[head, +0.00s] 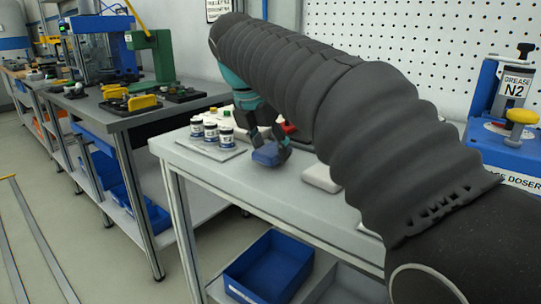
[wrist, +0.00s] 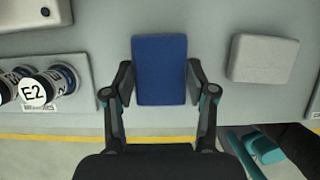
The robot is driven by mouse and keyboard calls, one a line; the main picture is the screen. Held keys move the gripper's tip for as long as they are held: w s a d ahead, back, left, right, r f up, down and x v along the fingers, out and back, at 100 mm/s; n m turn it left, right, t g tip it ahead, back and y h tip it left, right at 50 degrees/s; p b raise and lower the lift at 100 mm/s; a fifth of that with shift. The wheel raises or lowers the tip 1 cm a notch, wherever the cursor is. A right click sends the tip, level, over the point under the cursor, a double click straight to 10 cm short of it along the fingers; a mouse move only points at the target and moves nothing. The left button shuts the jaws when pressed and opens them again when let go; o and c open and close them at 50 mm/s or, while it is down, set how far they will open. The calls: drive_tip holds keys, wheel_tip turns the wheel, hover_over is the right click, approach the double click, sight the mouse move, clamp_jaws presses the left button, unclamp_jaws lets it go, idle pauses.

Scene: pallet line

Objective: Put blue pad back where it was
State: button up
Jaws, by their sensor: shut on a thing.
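The blue pad (wrist: 160,69) is a flat rectangular block held between the two fingers of my gripper (wrist: 160,84) in the wrist view. In the head view the blue pad (head: 269,153) shows in my gripper (head: 270,141), over the grey table (head: 220,173) close to its front edge. The fingers touch its two long sides. I cannot tell whether its underside touches the table. A light grey pad (wrist: 262,58) lies to the right of it in the wrist view, apart from it. The grey pad (head: 320,178) is partly hidden by my arm in the head view.
Several labelled jars (head: 211,132) stand on a plate left of my gripper; one marked E2 (wrist: 37,90) shows in the wrist view. A blue bin (head: 268,266) sits on the lower shelf. A blue grease doser (head: 505,125) stands at the right.

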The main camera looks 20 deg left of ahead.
drive_tip(key=shift+f, duration=0.7)
drive_tip(key=shift+f, duration=0.15)
drive_tip(key=o, duration=1.1)
drive_tip(key=p+v, duration=0.1)
drive_tip(key=v, duration=1.1)
